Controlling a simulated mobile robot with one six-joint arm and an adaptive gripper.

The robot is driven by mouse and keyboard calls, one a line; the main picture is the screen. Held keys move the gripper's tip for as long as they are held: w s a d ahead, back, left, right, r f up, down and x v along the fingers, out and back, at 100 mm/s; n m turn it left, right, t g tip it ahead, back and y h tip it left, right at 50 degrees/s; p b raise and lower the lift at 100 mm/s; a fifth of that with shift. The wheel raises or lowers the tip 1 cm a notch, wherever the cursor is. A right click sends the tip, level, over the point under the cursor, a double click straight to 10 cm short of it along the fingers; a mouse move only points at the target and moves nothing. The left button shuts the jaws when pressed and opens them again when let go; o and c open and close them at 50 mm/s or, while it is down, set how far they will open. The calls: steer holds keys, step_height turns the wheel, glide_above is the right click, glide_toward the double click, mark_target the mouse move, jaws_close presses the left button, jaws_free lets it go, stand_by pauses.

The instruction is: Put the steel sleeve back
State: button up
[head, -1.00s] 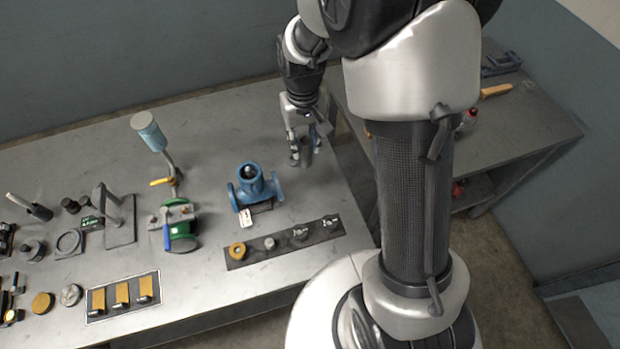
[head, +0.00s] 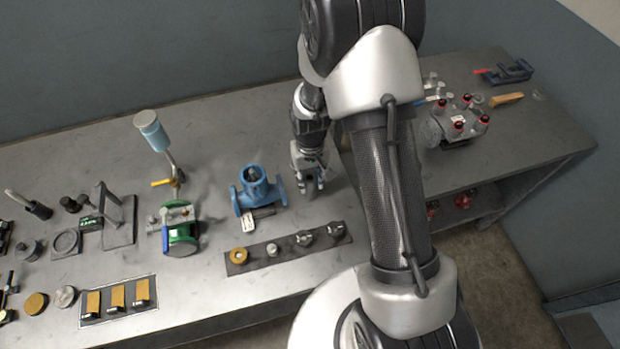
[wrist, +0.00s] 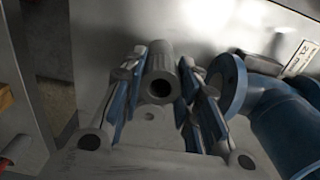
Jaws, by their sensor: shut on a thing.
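The steel sleeve (wrist: 160,76), a grey cylinder with a dark round bore, sits between the fingers of my gripper (head: 311,188) in the wrist view. My gripper is shut on it, with its open end facing the wrist camera. In the head view the gripper hangs low over the bench, just right of the blue flanged valve body (head: 255,190), and the sleeve is hard to make out. The valve body (wrist: 285,118) also shows close on the right in the wrist view. A dark strip (head: 288,253) in front carries a brass ring (head: 239,256) and several steel parts.
A green valve (head: 181,240) on a stand is left of the blue body. A tray with brass blocks (head: 117,298) lies at front left. A manifold with red caps (head: 458,128) stands at right. Bare bench lies behind the blue body.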

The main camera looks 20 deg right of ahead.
steer(key=shift+r, duration=0.1)
steer(key=shift+f, duration=0.2)
steer(key=o, duration=1.2)
steer(key=shift+r, duration=0.1)
steer(key=s+r+t+p, duration=0.1)
steer(key=s+r+p, duration=0.2)
steer(key=r, duration=1.9)
steer(key=s+r+t, duration=0.1)
steer(key=s+r, duration=0.3)
steer(key=s, duration=0.2)
steer(key=s+r+t, duration=0.1)
steer(key=s+r, duration=0.3)
steer(key=s, duration=0.2)
steer(key=s+r+t, duration=0.1)
steer(key=s+r, duration=0.3)
steer(key=s, duration=0.2)
steer(key=shift+s+r+t, duration=0.15)
steer(key=shift+s+t, duration=0.1)
steer(key=shift+t, duration=0.05)
